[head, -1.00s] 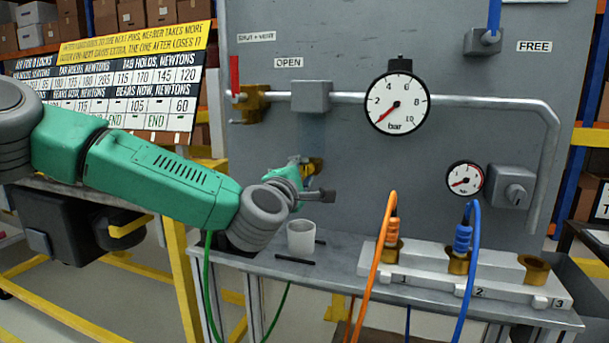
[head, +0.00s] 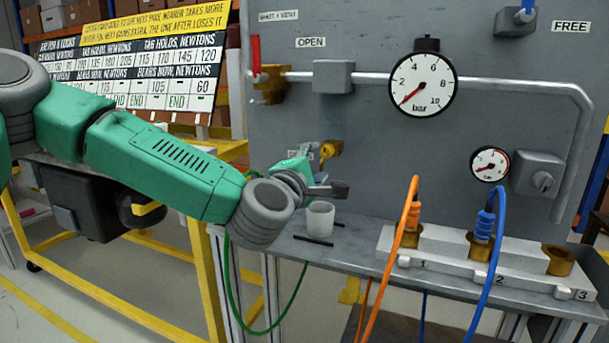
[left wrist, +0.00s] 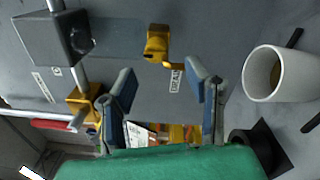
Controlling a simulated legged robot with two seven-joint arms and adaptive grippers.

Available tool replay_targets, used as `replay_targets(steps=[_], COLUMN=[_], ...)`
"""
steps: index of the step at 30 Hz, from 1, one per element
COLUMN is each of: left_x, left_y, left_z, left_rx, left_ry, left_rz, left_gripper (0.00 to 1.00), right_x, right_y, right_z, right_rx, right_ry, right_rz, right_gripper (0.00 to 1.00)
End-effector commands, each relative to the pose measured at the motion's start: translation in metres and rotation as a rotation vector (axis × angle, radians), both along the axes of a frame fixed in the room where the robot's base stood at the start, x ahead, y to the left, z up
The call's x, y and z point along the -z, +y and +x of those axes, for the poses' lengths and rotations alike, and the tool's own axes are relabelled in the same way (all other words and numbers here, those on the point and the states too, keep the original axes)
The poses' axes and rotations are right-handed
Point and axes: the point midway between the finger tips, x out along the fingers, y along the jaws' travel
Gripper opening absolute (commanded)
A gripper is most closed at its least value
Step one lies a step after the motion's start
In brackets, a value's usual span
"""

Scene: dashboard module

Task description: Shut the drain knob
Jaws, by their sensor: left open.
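The drain knob (head: 331,149) is a small yellow-brass fitting low on the grey panel, above the bench. In the left wrist view the knob (left wrist: 157,44) has a thin yellow lever at its lower end, beside a label (left wrist: 175,80) that seems to read DRAIN. My left gripper (head: 324,186) is open and empty, below and in front of the knob in the head view. In the left wrist view its two fingers (left wrist: 163,87) spread apart with the knob ahead, between them and beyond the tips. I see no contact. My right gripper is not in view.
A white cup (head: 320,220) stands on the bench under the knob, close to my gripper. A brass valve with a red handle (head: 256,54) is on the pipe above. Gauges, an orange hose (head: 400,235) and a blue hose (head: 490,250) are to the right.

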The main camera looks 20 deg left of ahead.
Motion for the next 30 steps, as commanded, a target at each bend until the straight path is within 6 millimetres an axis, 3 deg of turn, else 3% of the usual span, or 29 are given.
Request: replay_targets(steps=[6,12,30], left_x=[0.003,0.005,0.011], left_y=[0.003,0.003,0.001], left_z=[-0.046,-0.069,-0.074], left_rx=[0.001,0.000,0.008], left_ry=[0.003,0.004,0.017], left_rz=[-0.001,-0.001,0.017], left_gripper=[0.43,0.43,0.43], right_x=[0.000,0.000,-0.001], right_y=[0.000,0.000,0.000], right_z=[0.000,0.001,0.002], right_rx=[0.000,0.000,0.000], right_ry=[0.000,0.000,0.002], right_rz=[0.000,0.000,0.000], right_gripper=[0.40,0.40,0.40])
